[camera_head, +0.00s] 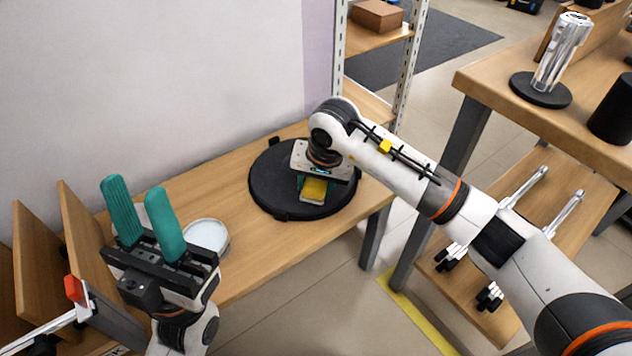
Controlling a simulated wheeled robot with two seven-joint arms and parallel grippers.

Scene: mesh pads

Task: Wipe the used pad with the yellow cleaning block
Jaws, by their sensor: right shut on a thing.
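The used pad is a black round disc (272,186) lying on the wooden bench in the middle of the camera_head view. My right gripper (316,187) points down over the pad and is shut on the yellow cleaning block (313,192). The block is over the right half of the pad; my gripper and wrist hide part of it. I cannot tell whether its underside touches the pad. My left gripper (143,218) is raised at the lower left, its two teal fingers apart with nothing between them.
A pale round dish (208,237) sits on the wooden bench (262,258) behind my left gripper. Upright wooden boards (84,240) stand at the left. A second table (578,128) at the right holds a silver cylinder (563,50) and a black cylinder (613,110).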

